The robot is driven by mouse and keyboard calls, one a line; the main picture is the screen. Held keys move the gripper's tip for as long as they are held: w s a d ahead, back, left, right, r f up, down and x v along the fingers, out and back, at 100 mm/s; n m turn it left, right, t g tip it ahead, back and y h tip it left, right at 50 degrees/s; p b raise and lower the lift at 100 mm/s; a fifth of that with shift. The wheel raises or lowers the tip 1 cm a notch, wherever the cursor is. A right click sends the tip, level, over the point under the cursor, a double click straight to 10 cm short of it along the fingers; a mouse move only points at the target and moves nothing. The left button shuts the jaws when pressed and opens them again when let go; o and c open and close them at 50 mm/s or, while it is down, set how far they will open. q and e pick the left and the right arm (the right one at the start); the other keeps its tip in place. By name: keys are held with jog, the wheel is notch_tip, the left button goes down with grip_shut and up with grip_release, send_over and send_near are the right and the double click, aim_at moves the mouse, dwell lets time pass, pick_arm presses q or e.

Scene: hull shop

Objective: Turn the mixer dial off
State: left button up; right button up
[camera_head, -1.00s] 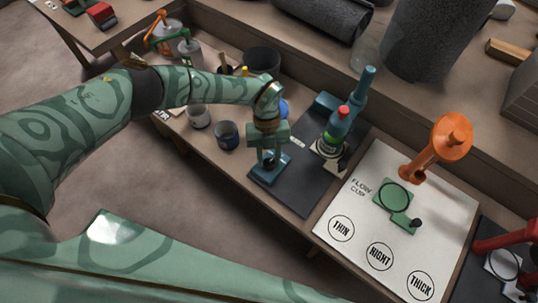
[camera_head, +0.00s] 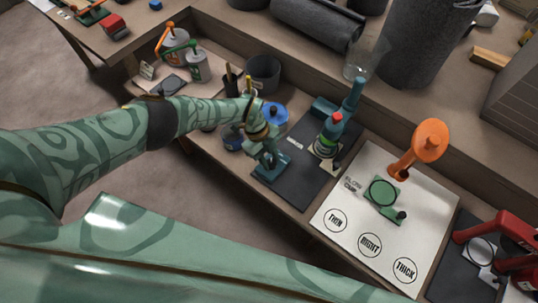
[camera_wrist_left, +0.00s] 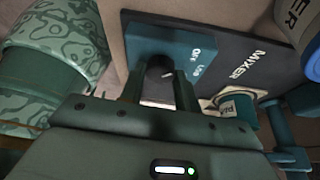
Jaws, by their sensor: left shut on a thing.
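The mixer's dial is a dark round knob (camera_wrist_left: 160,72) with a white mark, on a teal control box (camera_wrist_left: 150,38) that also shows in the head view (camera_head: 273,173). White lettering beside the knob includes OFF. The exact heading of the mark is hard to tell. My left gripper (camera_head: 268,157) is over the box. In the left wrist view its two dark fingers (camera_wrist_left: 158,84) are shut on the dial, one on each side. The teal mixer (camera_head: 347,107) stands behind the box on a dark mat (camera_head: 297,183). My right gripper is out of view.
A white board (camera_head: 335,242) with an orange stand (camera_head: 428,142) lies to the right. Pots and a dark bucket (camera_head: 264,70) stand behind my left wrist. A red device (camera_head: 505,232) is at far right.

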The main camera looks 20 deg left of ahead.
pick_arm(q)
jog(key=shift+n+t+p, duration=0.3)
jog(key=shift+n+p, duration=0.45)
jog(key=shift+n, duration=0.25)
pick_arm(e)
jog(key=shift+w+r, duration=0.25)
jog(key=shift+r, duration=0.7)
pick_arm(q)
jog(key=o, duration=1)
jog(key=p+v, duration=0.3)
jog(key=v, duration=0.2)
jog(key=p+v, duration=0.3)
jog(key=v, duration=0.2)
jog(key=p+v, duration=0.3)
jog(key=v, duration=0.3)
jog(key=shift+s+a, duration=0.1)
jog(key=shift+a, duration=0.25)
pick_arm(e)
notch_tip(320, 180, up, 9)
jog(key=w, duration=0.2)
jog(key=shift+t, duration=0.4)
